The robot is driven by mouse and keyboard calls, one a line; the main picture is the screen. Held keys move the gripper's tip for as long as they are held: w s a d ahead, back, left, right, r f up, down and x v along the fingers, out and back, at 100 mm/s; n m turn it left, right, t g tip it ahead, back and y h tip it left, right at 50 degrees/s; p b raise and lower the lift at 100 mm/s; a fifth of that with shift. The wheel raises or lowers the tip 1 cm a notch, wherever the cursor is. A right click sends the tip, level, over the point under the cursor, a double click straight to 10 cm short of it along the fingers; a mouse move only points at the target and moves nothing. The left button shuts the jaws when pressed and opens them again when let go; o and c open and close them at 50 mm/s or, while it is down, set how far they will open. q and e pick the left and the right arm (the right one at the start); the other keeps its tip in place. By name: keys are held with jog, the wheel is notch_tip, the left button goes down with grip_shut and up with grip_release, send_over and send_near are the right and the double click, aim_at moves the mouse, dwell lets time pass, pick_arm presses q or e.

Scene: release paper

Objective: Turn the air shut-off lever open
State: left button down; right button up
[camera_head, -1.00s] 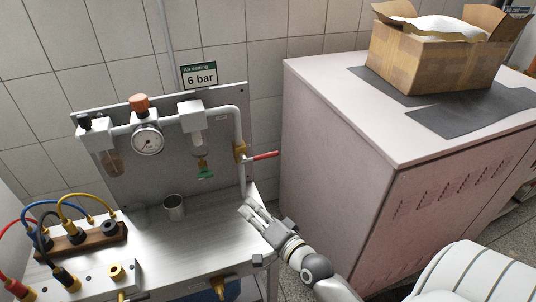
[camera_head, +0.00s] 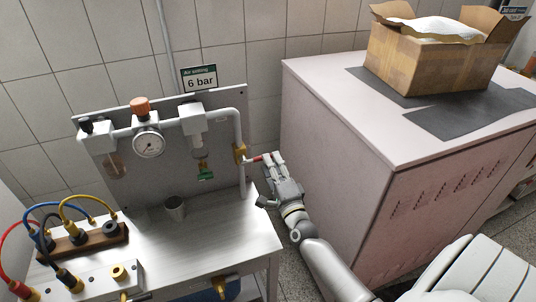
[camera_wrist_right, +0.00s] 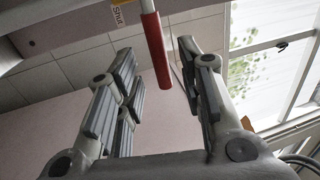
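The air shut-off lever has a red handle (camera_head: 256,158) that sticks out to the right from the brass valve (camera_head: 240,152) on the grey pipe. In the right wrist view the red handle (camera_wrist_right: 155,50) reaches down between the fingers. My right gripper (camera_head: 267,160) is at the handle's outer end, and in the wrist view its fingers (camera_wrist_right: 160,80) stand open on both sides of the handle, with gaps visible. A small yellow label reading "Shut" (camera_wrist_right: 124,13) shows beside the handle. My left gripper is not in view.
The air panel (camera_head: 165,175) carries a gauge (camera_head: 149,145) and a filter bowl. A metal cup (camera_head: 175,207) and plugged cables stand on the bench (camera_head: 215,235). A large pale cabinet (camera_head: 330,150) stands close on the right, with a cardboard box (camera_head: 430,65) on top.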

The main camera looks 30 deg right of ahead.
jog(key=shift+x, duration=1.8)
grip_shut()
